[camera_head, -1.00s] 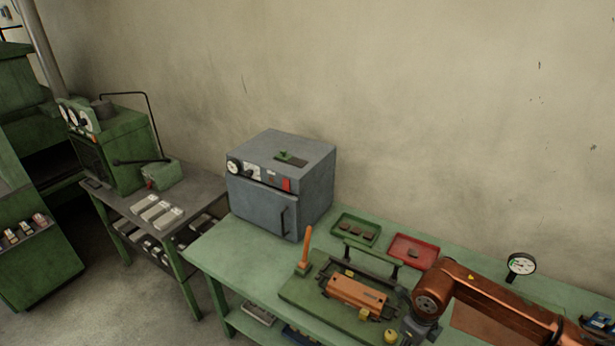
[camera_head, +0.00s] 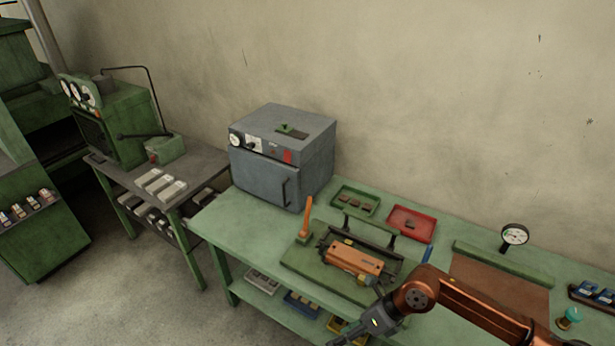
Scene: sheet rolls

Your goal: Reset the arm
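My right arm (camera_head: 455,300), copper-coloured, comes in from the lower right across the front of the green table (camera_head: 232,220). Its dark gripper (camera_head: 350,335) points down and left at the table's front edge, partly cut off by the bottom of the picture. Its fingers are too small and cropped to tell if they are open or shut. It is in front of the green fixture (camera_head: 300,262), which holds an orange block (camera_head: 355,262) and an upright orange lever (camera_head: 306,217). My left gripper and arm are out of view.
A grey oven (camera_head: 282,155) stands at the table's back left. A green tray (camera_head: 355,200) and a red tray (camera_head: 411,224) lie behind the fixture. A dial gauge (camera_head: 514,235) stands at right. Bins (camera_head: 300,303) sit on the lower shelf. The floor at lower left is clear.

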